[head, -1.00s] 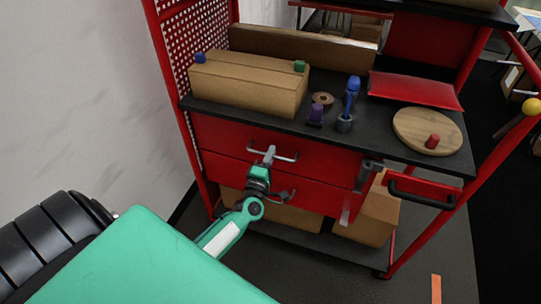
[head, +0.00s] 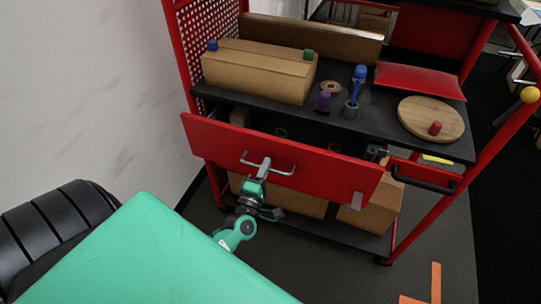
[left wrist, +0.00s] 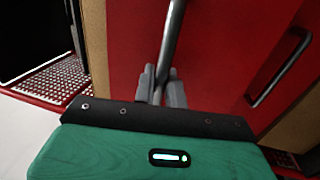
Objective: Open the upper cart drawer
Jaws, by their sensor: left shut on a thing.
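The red upper cart drawer (head: 320,170) stands pulled out, and part of its dark inside shows between its front and the cart top. Its grey bar handle (head: 282,171) is on the front. My left gripper (head: 264,168) is shut on this handle. In the left wrist view the fingers (left wrist: 160,88) close around the handle bar (left wrist: 173,35), in front of a red panel. A second handle (left wrist: 281,68) shows to the right there. The lower drawer is hidden in the head view. My right gripper is not in view.
The cart's black top (head: 385,125) holds a long cardboard box (head: 258,75), a blue tool (head: 357,85), a purple item (head: 323,101) and a round wooden board (head: 415,115). A white wall (head: 80,90) is at left.

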